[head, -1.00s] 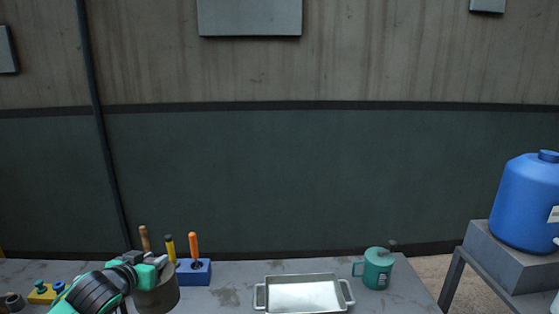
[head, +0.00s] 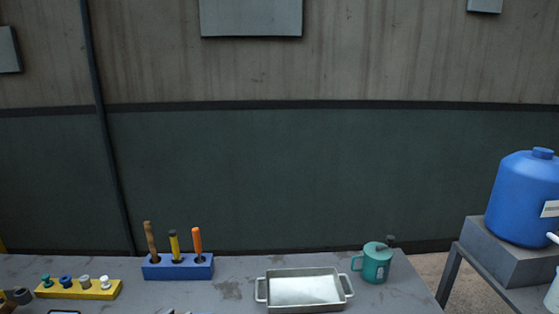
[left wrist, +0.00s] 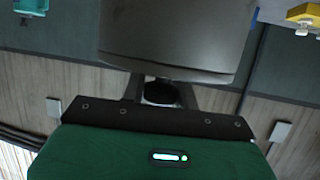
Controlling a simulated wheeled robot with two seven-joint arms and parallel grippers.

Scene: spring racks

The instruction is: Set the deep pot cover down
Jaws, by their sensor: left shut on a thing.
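The deep pot cover (left wrist: 175,38), a dark grey rounded body, fills the upper middle of the left wrist view. My left gripper (left wrist: 160,92) is shut on it, with the dark fingers meeting its near side; the exact grip is partly hidden. In the head view the cover cannot be seen, and only small grey bits at the bottom edge may belong to my left gripper. My right gripper is in neither view.
On the grey table stand a yellow block (head: 78,290) with several pegs, a blue tool holder (head: 178,267), a metal tray (head: 304,291) and a teal mug (head: 373,266). A blue jug (head: 526,200) stands on a side stand. Bare table lies between holder and tray.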

